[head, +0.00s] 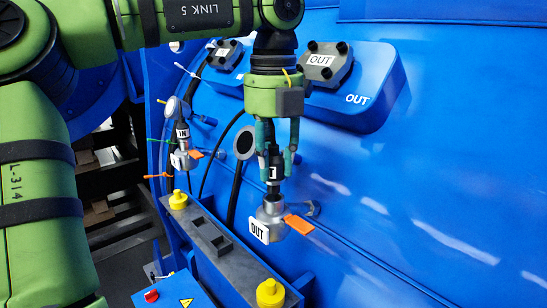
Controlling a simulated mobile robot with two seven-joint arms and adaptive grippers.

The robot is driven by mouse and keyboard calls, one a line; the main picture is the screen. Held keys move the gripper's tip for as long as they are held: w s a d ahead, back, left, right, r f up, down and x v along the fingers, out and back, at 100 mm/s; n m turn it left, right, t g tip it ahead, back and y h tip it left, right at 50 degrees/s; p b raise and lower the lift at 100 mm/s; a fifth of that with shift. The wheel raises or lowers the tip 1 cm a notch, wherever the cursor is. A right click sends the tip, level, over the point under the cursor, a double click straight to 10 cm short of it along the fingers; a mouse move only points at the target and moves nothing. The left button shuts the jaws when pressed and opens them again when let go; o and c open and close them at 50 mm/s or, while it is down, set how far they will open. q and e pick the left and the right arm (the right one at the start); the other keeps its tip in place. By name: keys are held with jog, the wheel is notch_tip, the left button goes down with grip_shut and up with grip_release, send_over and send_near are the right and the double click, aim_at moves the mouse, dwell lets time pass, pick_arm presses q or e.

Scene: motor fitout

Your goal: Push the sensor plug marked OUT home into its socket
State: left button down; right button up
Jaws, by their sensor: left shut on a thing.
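The sensor plug marked OUT (273,172) is a dark upright cylinder with a white label, only the end of its lettering showing. My left gripper (277,156) points down and is shut on it, with a finger at each side. Directly below is a grey metal socket (271,209) with a white OUT tag (259,231) and an orange tab (299,224). The plug's narrower lower end meets the socket's top; how deep it sits cannot be told. My right gripper is not in view.
An IN plug (182,133) stands at a second socket (180,161) to the left. A grey rail (225,262) with yellow-capped fittings (270,293) runs in front. The blue motor housing (440,170) rises close behind and right. A black cable (234,198) passes left of the OUT socket.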

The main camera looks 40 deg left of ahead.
aim_at(273, 145)
pick_arm(q)
jog(key=shift+f+b, duration=1.1)
jog(key=shift+f, duration=0.45)
jog(key=c, duration=0.9)
grip_release()
jog(key=shift+o, duration=0.2)
notch_tip(273, 145, up, 7)
jog(key=shift+d+f, duration=0.1)
jog(key=shift+r, duration=0.35)
